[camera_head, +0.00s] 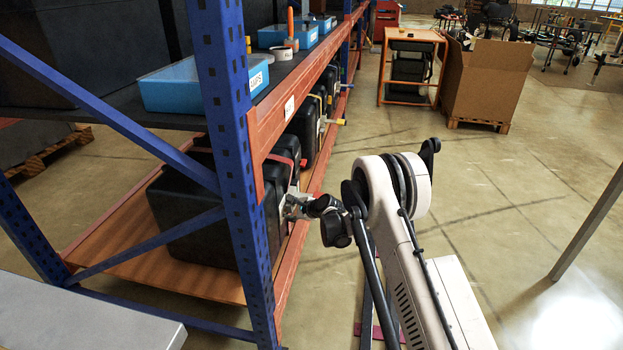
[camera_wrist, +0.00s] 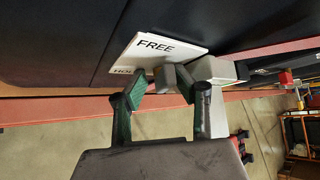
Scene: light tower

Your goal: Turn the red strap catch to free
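My gripper (camera_wrist: 162,84) is at the front of the nearest black case (camera_head: 190,215) on the lower shelf; in the head view it shows small, at the end of my arm. Its two green fingers are apart in the wrist view. A small grey block (camera_wrist: 167,76) lies between the fingertips; I cannot tell whether either finger touches it, or whether it belongs to the catch. Just behind is a white label (camera_wrist: 165,50) reading FREE, with a partly hidden HOL below.
A grey bracket (camera_wrist: 217,70) stands close right of the fingers. The blue rack upright (camera_head: 232,150) and orange shelf beam (camera_head: 290,110) are beside and above the case. More black cases with yellow handles (camera_head: 338,121) stand farther along.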

